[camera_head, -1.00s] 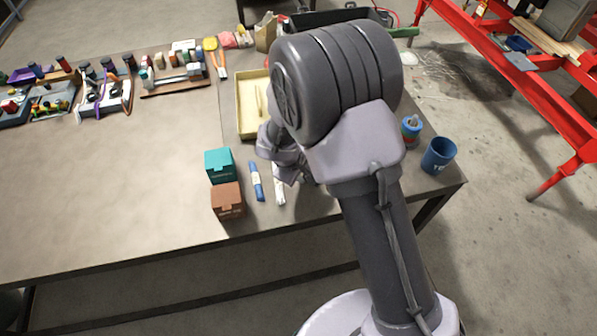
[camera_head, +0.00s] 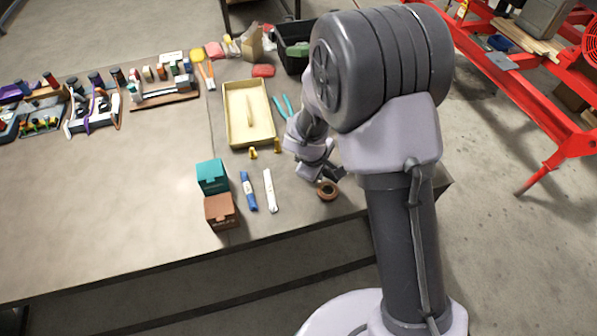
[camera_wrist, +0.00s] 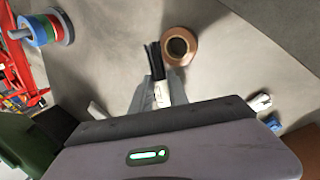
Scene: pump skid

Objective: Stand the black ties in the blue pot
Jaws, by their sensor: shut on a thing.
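My gripper (camera_wrist: 161,90) is shut on the black ties (camera_wrist: 154,58), a thin dark bundle with a white band between the fingers. The ties point away from my palm, beside a brown tape roll (camera_wrist: 180,46) in the wrist view. In the head view my gripper (camera_head: 326,172) is low over the table's right part, just behind the tape roll, with a dark bit of the ties at its right. I cannot tell whether the ties touch the table. The blue pot is not in view now; my arm covers the table's right end.
A blue bundle (camera_head: 248,190) and a white bundle (camera_head: 269,190) lie beside teal (camera_head: 212,177) and brown (camera_head: 220,210) boxes. A yellow tray (camera_head: 231,120) is behind them. Coloured rolls on a spindle (camera_wrist: 45,28) show in the wrist view. The table's left front is clear.

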